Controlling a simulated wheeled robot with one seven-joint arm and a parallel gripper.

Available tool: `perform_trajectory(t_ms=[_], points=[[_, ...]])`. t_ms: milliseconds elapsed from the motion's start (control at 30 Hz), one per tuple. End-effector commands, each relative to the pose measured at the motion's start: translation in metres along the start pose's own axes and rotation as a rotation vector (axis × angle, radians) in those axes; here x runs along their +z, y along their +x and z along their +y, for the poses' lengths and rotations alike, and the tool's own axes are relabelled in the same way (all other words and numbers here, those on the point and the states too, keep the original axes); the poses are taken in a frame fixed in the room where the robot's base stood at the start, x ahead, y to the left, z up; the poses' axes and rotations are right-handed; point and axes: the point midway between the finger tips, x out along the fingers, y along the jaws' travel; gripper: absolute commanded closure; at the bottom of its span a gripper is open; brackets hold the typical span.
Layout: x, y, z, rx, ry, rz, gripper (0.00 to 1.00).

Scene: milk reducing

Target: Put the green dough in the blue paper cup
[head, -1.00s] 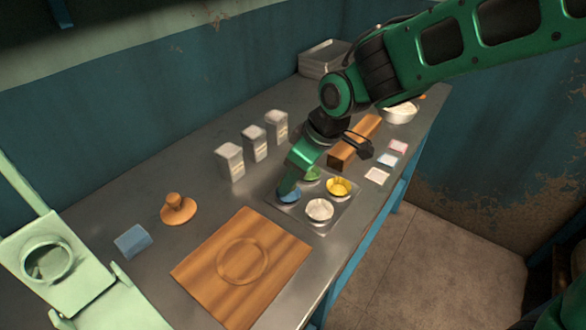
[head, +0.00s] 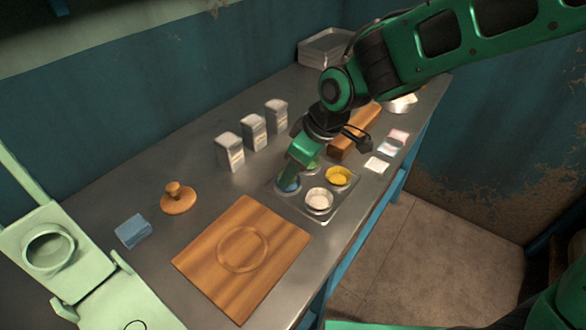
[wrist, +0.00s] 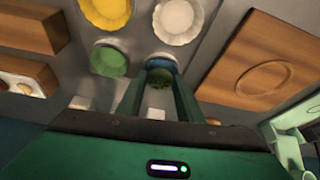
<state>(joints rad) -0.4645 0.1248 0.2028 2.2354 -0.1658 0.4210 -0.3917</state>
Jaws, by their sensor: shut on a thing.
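My gripper (wrist: 159,100) is shut on the green dough (wrist: 160,78), a dark green lump between the fingertips in the wrist view. The blue paper cup (head: 289,186) sits on a metal tray (head: 325,216). My fingertips are at the cup in the head view and partly cover it. In the wrist view the dough overlaps the blue cup (wrist: 161,64); I cannot tell how deep inside it is. The dough is hidden in the head view. A green cup (head: 313,165), a yellow cup (head: 338,177) and a white cup (head: 319,200) share the tray.
A wooden board (head: 242,258) with a round groove lies left of the tray. Several grey canisters (head: 253,133) stand behind. A wooden block (head: 355,142) and small coloured squares (head: 390,151) lie to the right. A wooden press (head: 178,198) and blue block (head: 133,231) are at left.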

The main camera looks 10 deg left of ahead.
Motion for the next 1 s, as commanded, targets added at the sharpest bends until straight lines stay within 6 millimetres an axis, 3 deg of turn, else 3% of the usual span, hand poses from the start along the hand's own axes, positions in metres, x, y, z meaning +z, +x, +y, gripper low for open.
perform_trajectory(t_ms=[467, 500, 600, 1000], points=[[0.0011, -0.0005, -0.0013, -0.001, -0.001, 0.000, 0.88], [0.0011, -0.0005, -0.0013, -0.001, -0.001, 0.000, 0.62], [0.0010, -0.0005, -0.0014, -0.001, -0.001, 0.000, 0.45], [0.0001, -0.0093, -0.0007, 0.002, -0.001, 0.003, 0.45]])
